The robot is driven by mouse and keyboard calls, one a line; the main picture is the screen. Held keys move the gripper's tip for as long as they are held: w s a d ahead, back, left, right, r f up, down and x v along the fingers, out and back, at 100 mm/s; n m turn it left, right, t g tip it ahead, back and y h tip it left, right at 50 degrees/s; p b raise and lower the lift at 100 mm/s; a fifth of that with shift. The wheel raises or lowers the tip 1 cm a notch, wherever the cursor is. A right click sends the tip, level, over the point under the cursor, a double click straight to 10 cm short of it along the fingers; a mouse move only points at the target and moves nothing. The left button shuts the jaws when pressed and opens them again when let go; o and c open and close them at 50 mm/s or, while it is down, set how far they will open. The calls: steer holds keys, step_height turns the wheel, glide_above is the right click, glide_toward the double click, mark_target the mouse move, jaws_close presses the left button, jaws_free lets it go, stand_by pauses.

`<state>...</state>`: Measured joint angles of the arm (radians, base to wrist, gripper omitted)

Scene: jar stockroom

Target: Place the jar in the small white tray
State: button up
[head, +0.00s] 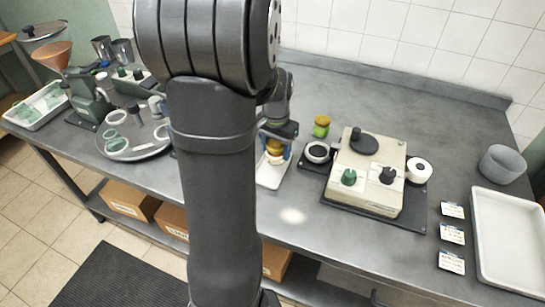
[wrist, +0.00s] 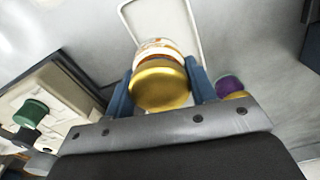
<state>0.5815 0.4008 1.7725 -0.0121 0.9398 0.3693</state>
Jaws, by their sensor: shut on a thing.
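My gripper (wrist: 161,78) has blue fingers on both sides of a jar (wrist: 160,88) with a gold lid and a pale, orange-banded body. It is shut on this jar. In the head view, the jar (head: 275,148) shows below my gripper at the far part of the small white tray (head: 271,181). The tray (wrist: 199,30) also lies beyond the jar in the wrist view. I cannot tell whether the jar touches the tray floor. My arm hides part of the scene left of the tray in the head view.
A green jar with a gold lid (head: 321,126) stands right of the tray. A cream machine (head: 365,180) on a dark base is close by. A purple and gold item (wrist: 231,87) is beside my gripper. A large white tray (head: 508,240) lies far right.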

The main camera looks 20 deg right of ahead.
mark_target(272, 141)
steer(key=shift+w+a+f, duration=0.3)
steer(key=shift+w+f, duration=0.1)
steer(key=shift+w, duration=0.25)
steer(key=shift+f, duration=2)
steer(key=shift+f, duration=0.1)
steer(key=o, duration=1.1)
step_height(272, 141, up, 12)
steer(key=shift+s+a+r, duration=0.1)
steer(key=shift+s+a, duration=0.05)
